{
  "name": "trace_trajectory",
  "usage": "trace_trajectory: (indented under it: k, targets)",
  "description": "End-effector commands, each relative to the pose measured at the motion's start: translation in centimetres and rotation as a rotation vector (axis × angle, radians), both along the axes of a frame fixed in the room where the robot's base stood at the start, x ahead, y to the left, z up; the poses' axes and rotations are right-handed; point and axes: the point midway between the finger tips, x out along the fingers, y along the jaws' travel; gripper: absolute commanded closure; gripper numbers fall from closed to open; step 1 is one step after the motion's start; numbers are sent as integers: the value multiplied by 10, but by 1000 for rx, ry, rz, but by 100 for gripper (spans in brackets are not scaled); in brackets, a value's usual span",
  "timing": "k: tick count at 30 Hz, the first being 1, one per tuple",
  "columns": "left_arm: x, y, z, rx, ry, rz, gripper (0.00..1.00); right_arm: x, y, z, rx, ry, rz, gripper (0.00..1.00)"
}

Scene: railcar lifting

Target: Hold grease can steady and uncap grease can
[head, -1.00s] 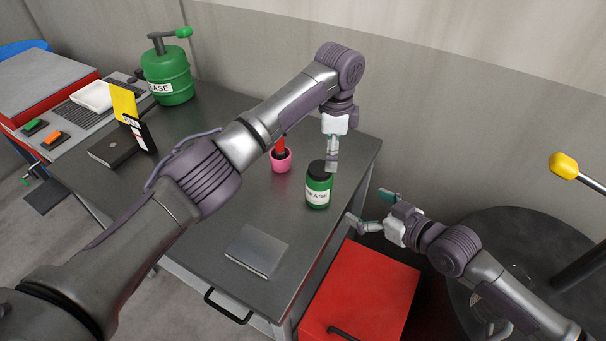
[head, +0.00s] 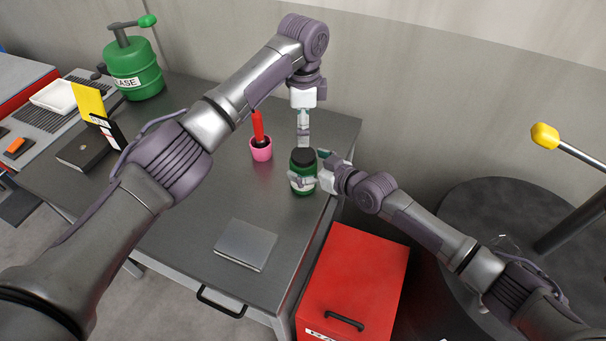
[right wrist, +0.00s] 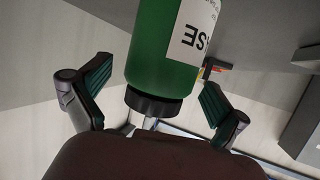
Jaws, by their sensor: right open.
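The small green grease can (head: 303,187) with its black cap (head: 303,157) stands upright near the right edge of the grey table (head: 190,240). My right gripper (head: 311,170) is open at the can's right side, with one finger in front of it. In the right wrist view the can (right wrist: 160,55) appears upside down between the two spread fingers (right wrist: 155,88); I see a gap on each side. My left gripper (head: 303,142) points down just behind the cap. Its fingers are seen edge-on, so its opening is unclear. The can's label is mostly hidden in the head view.
A pink cup (head: 261,152) with a red-handled tool stands left of the can. A grey flat plate (head: 245,245) lies nearer the front. A large green grease pump (head: 134,72) stands at the back left. A red cabinet (head: 355,275) stands right of the table.

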Motion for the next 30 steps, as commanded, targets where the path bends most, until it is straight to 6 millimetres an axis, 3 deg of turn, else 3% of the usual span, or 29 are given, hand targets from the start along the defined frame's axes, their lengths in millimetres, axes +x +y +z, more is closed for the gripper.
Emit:
trace_trajectory:
  k: [6, 15, 30]
  targets:
    - [0, 0, 0, 0, 0, 0, 18, 10, 11, -5, 0, -1, 0, 1]
    - [0, 0, 0, 0, 0, 0, 18, 11, 11, -6, -1, -1, -1, 1]
    - [0, 0, 0, 0, 0, 0, 18, 11, 11, -6, -1, -1, -1, 85]
